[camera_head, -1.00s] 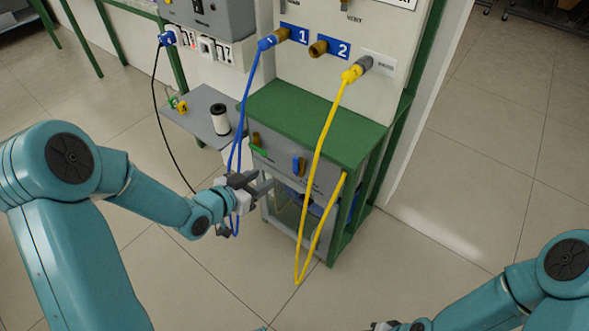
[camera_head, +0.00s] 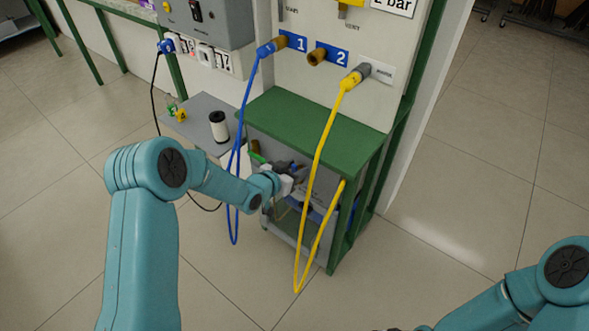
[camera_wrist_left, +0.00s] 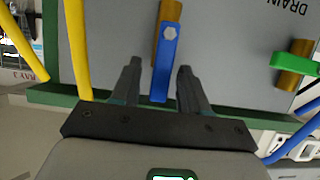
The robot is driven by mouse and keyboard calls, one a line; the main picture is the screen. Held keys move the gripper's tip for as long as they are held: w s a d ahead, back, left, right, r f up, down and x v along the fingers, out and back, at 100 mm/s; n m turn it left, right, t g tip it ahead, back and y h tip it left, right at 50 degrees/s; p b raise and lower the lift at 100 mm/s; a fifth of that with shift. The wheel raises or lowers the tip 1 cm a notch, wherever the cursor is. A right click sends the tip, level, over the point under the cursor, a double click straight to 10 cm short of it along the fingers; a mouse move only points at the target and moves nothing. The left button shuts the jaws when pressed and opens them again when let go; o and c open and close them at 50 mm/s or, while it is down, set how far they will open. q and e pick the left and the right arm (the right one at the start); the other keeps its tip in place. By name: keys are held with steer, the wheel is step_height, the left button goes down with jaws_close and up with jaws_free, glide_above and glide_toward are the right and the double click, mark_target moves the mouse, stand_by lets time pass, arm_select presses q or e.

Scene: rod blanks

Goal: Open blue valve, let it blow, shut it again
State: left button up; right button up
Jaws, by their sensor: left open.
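In the left wrist view, the blue valve lever (camera_wrist_left: 164,70) hangs from a brass fitting on a grey panel, roughly in line with the brass. My left gripper (camera_wrist_left: 157,76) is open, with one finger on each side of the lever. Gaps show between the lever and both fingers. In the head view, my left gripper (camera_head: 290,172) is at the grey panel under the green top and hides the blue valve. Only a sliver of my right gripper shows at the bottom edge, too little to tell its jaws.
A green valve lever (camera_wrist_left: 292,60) sits beside the blue one on the panel. A yellow hose (camera_head: 318,155) hangs in front of the green-topped stand (camera_head: 310,125), right of my gripper. A blue hose (camera_head: 244,110) hangs to the left. A white spool (camera_head: 219,127) stands on a side shelf.

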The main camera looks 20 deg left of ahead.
arm_select(q)
jaws_close()
steer(key=shift+d+f+b, duration=0.1)
steer(key=shift+f+b, duration=0.1)
steer(key=shift+b, duration=0.3)
steer(key=d+f+m+t+y+b, duration=0.1)
steer(key=m+b, duration=0.2)
steer(key=b, duration=0.2)
steer(key=s+d+f+m+t+y+b, duration=0.1)
steer(key=m+y+b, duration=0.1)
steer(key=b, duration=0.3)
steer(key=d+f+m+t+y+b, duration=0.1)
steer(key=d+m+b, duration=0.1)
steer(key=m+b, duration=0.2)
steer(key=shift+s+f+m+t+y+b, duration=0.1)
steer(key=shift+s+m+t+y+b, duration=0.25)
steer(key=shift+b, duration=0.7)
steer(key=m+b, duration=0.1)
steer(key=f+m+t+b, duration=0.1)
steer(key=m+b, duration=0.1)
steer(key=shift+y, duration=0.25)
steer(key=shift+d+f+m+t+b, duration=0.1)
steer(key=shift+m+t+b, duration=0.2)
steer(key=shift+b, duration=0.2)
steer(key=shift+m, duration=0.25)
